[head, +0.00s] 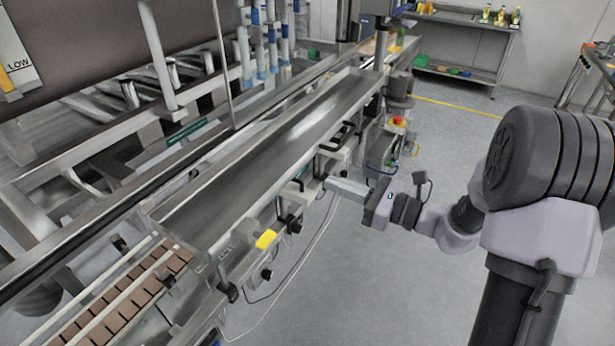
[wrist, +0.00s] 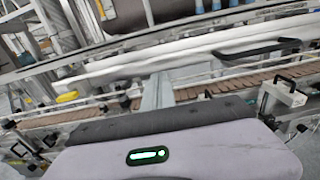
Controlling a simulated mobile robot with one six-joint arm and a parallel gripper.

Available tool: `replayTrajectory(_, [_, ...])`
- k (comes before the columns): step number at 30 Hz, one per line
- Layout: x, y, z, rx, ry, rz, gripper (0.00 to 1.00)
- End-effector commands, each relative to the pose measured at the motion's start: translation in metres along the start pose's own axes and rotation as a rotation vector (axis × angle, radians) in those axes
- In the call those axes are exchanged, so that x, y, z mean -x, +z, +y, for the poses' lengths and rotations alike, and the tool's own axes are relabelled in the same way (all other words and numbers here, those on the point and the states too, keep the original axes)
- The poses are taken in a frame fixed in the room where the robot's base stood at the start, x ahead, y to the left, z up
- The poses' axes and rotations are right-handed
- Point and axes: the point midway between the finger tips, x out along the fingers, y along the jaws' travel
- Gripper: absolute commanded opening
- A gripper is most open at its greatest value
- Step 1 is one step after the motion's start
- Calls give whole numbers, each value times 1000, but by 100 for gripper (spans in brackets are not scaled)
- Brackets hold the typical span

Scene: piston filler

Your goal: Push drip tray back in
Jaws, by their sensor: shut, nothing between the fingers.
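The drip tray (head: 262,150) is a long, shallow steel trough running diagonally through the head view. It sticks out toward my side of the filler. A black handle (head: 337,136) sits on its front side toward the far end. In the wrist view, the tray's pale front edge (wrist: 130,66) crosses the picture, with the handle (wrist: 258,50) at upper right. My gripper (head: 332,184) is shut and empty, in front of the tray and below its rim, nearer the handle than the near end. In the wrist view, my gripper (wrist: 158,82) points at the tray's front. I cannot tell whether they touch.
Filling nozzles (head: 265,45) hang behind the tray. A brown chain conveyor (head: 130,310) runs below. Knobs, a yellow block (head: 266,240) and a red button (head: 398,120) line the machine's front. The floor (head: 375,285) before the machine is clear. A steel shelf (head: 465,45) stands at the back.

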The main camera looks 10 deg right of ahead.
Motion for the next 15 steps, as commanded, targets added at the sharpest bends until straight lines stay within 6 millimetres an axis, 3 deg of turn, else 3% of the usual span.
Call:
replayTrajectory(6, [-46,-2,2,2,4,0,0])
replayTrajectory(15, [-74,0,1,0,2,1,0])
